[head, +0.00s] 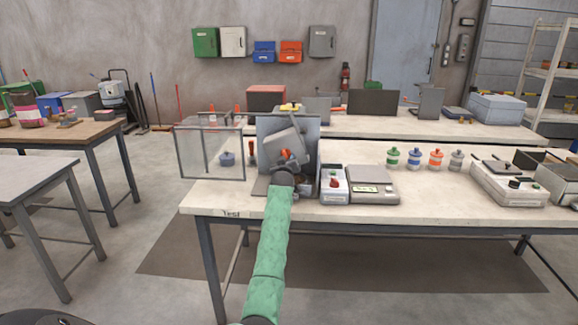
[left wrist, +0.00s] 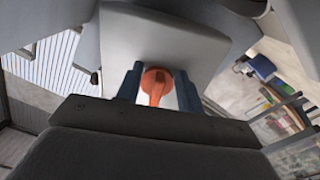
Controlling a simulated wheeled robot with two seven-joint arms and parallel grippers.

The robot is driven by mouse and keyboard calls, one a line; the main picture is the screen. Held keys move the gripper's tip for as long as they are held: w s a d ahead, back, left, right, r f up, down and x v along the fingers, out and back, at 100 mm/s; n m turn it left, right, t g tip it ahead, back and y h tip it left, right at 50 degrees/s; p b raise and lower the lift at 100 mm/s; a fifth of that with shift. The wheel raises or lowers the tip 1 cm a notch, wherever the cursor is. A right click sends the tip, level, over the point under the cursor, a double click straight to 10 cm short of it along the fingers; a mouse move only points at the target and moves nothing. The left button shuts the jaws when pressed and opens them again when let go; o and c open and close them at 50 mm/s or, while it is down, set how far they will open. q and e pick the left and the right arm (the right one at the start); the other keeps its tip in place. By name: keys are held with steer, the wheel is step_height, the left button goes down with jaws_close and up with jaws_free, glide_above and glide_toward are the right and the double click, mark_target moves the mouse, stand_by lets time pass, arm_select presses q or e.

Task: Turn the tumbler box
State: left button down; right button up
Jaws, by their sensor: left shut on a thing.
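The tumbler box (head: 283,144) is a grey box, tilted in its upright grey frame (head: 309,128) on the left part of the bench. In the left wrist view the pale box (left wrist: 162,45) fills the upper middle, with an orange knob (left wrist: 156,84) in front of it. My left gripper (head: 288,160) is at the front of the box, its arm reaching up from below. In the left wrist view its two dark fingers (left wrist: 157,88) stand on both sides of the orange knob, shut on it. The arm and gripper hide the lower part of the tumbler. My right gripper is not in view.
A clear-walled enclosure (head: 211,153) stands just left of the tumbler. A small device with buttons (head: 333,184) and a scale (head: 372,185) stand close on the right. Several coloured jars (head: 414,157) stand farther right.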

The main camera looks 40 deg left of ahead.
arm_select(q)
steer(key=shift+w+d+r+n, duration=0.1)
steer(key=shift+r+n, duration=0.1)
steer(key=shift+n, duration=0.7)
steer(key=shift+d+r+n, duration=0.1)
steer(key=shift+d+n, duration=0.05)
steer(key=shift+n, duration=0.85)
steer(key=shift+w+r+n, duration=0.1)
steer(key=shift+r+n, duration=0.05)
steer(key=shift+n, duration=0.75)
steer(key=n, duration=0.2)
steer(key=shift+d+r+n, duration=0.1)
steer(key=shift+r+n, duration=0.1)
steer(key=shift+n, duration=0.1)
steer(key=n+p, duration=0.1)
steer(key=n, duration=0.3)
steer(key=shift+r+n+p, duration=0.2)
steer(key=shift+n+p, duration=0.1)
steer(key=shift+p, duration=0.05)
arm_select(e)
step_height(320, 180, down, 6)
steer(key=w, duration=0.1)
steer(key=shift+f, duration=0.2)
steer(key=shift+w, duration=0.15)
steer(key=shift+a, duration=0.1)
